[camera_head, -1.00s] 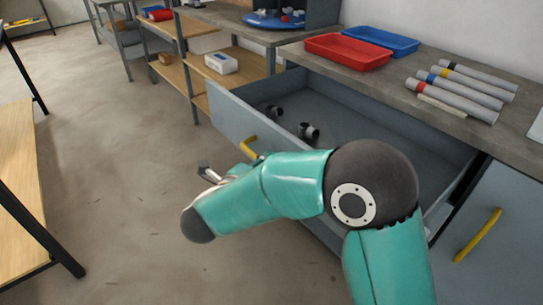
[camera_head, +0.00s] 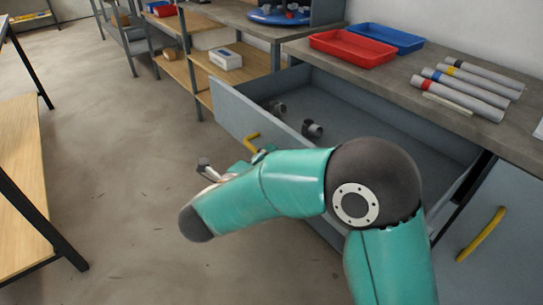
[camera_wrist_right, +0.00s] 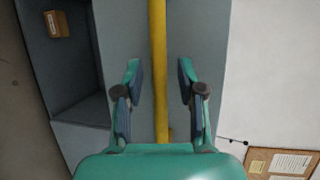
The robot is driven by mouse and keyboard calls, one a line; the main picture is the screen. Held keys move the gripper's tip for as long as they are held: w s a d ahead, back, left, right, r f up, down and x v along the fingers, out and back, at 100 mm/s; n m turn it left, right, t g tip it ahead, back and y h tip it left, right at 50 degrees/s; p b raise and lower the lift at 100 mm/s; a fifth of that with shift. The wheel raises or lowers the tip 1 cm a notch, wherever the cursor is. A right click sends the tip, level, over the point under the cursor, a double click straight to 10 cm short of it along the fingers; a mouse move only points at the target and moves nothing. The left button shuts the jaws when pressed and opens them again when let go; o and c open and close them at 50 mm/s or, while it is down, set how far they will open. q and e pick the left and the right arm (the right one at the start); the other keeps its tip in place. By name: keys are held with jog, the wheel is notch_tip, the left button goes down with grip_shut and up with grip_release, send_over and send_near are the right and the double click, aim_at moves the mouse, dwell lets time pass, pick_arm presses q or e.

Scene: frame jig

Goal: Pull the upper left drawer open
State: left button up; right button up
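The drawer (camera_head: 232,108) stands pulled well out from under the grey worktop, with its inside showing. Its yellow bar handle (camera_head: 252,142) is on the front face, partly hidden by my right arm. My right gripper (camera_head: 208,172) is in front of the drawer front, mostly hidden behind my teal forearm. In the right wrist view the fingers of my right gripper (camera_wrist_right: 160,95) are apart, one on each side of the yellow handle (camera_wrist_right: 158,50), with gaps on both sides. How deep the handle lies between them is unclear. My left gripper is not in view.
Dark pipe fittings (camera_head: 312,129) lie in the drawer. A red tray (camera_head: 352,48), a blue tray (camera_head: 385,38) and several grey tubes (camera_head: 465,90) are on the worktop. A door with a yellow handle (camera_head: 481,234) is at the right. The floor (camera_head: 130,150) to the left is clear.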

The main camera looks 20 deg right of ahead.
jog(key=v, duration=1.1)
jog(key=shift+s+f, duration=0.1)
